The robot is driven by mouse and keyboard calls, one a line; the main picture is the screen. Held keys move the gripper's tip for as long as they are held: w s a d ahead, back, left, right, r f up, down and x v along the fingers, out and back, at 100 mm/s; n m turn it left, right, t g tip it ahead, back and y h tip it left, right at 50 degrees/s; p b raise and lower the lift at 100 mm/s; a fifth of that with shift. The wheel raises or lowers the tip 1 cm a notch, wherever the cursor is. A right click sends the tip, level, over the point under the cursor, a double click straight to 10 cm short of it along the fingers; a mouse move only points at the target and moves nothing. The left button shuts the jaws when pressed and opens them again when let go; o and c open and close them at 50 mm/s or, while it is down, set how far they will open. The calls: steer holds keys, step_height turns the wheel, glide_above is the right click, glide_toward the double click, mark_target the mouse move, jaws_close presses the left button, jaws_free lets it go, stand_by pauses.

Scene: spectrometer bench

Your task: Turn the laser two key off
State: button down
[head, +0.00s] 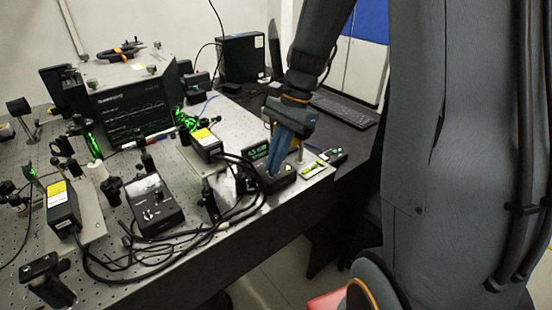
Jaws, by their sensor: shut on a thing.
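A black laser controller box (258,153) with a lit green display stands near the right end of the optical bench. My gripper (275,172) reaches down to the front of this box, its blue fingers shut on the small key there. The fingers hide the key, so its angle cannot be told. A second black controller (155,208) with a paler top and small knobs stands further left on the bench, apart from my gripper.
Laser heads with yellow labels (203,138) (61,208) stand beside the controllers. Black cables (190,236) loop along the bench's front edge. A keyboard (343,110) is on the dark desk behind.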

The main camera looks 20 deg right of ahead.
steer(key=n+g+p, duration=0.1)
steer(key=n, duration=0.1)
steer(key=n+p, duration=0.2)
steer(key=shift+w+a+r+n+g+h, duration=0.15)
steer(key=shift+w+n+g+h, duration=0.05)
steer(key=shift+n+g+h, duration=0.2)
steer(key=n, duration=0.1)
steer(key=n+h+p, duration=0.1)
steer(key=n, duration=0.1)
steer(key=n+h+p, duration=0.1)
steer(key=n, duration=0.1)
steer(key=shift+w+a+g, duration=0.15)
steer(key=shift+a+g, duration=0.1)
steer(key=shift+g, duration=0.15)
steer(key=n+h, duration=0.1)
steer(key=n, duration=0.1)
steer(key=n+p, duration=0.1)
steer(key=n, duration=0.2)
steer(key=n+h+p, duration=0.1)
steer(key=n, duration=0.1)
steer(key=shift+a+h, duration=0.3)
steer(key=shift+w+n+p, duration=0.1)
steer(key=shift+n+p, duration=0.2)
steer(key=c, duration=1.9)
jaws_free()
steer(key=shift+c, duration=0.2)
steer(key=b+v, duration=0.2)
steer(key=v, duration=0.5)
steer(key=shift+r+b, duration=0.3)
steer(key=shift+w+a, duration=0.1)
